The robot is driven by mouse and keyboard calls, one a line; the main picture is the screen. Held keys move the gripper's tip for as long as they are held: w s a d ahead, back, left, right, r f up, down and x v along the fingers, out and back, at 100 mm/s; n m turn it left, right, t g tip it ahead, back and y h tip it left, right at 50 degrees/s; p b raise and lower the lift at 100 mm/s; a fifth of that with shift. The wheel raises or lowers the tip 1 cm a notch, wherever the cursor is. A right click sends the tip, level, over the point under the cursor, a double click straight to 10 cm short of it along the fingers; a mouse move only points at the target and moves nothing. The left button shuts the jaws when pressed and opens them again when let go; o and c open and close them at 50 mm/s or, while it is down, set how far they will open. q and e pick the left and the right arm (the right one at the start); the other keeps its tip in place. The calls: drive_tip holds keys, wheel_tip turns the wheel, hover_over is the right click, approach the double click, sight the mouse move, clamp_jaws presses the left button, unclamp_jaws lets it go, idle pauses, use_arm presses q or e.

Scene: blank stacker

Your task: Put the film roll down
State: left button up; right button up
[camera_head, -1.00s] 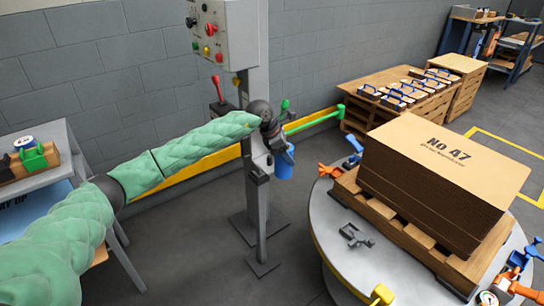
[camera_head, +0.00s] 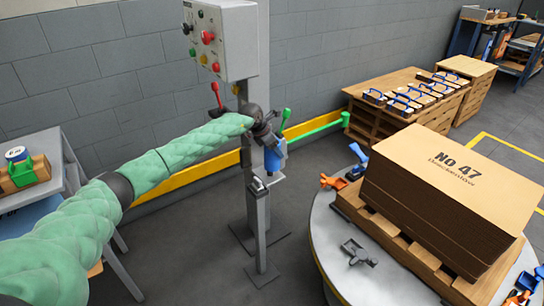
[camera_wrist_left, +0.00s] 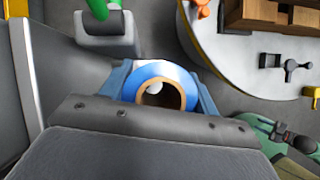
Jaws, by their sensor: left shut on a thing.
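The film roll (camera_head: 275,158) is a blue roll held by my left gripper (camera_head: 268,140) beside the grey post. In the left wrist view the film roll (camera_wrist_left: 150,80) shows its end, a white and blue ring around a brown core with a dark hole. My left gripper (camera_wrist_left: 160,92) is shut on it, a finger on each side. The roll is in the air, apart from the turntable. My right gripper is not in view.
A grey post with a control box (camera_head: 222,40) stands behind my left gripper. A round turntable (camera_head: 325,225) at right bears a pallet with a cardboard stack (camera_head: 450,180). A side table (camera_head: 60,160) is at left. Grey floor lies between.

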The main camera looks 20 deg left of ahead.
sight(272, 156)
use_arm(q)
drive_tip(key=shift+w+a+f, duration=0.5)
drive_tip(key=shift+a+f, duration=0.05)
drive_tip(key=shift+a, duration=0.25)
drive_tip(key=shift+f, duration=1.95)
drive_tip(key=o, duration=1.2)
drive_tip(key=shift+f, duration=0.1)
drive_tip(key=v, duration=1.2)
drive_tip(key=shift+s, duration=0.1)
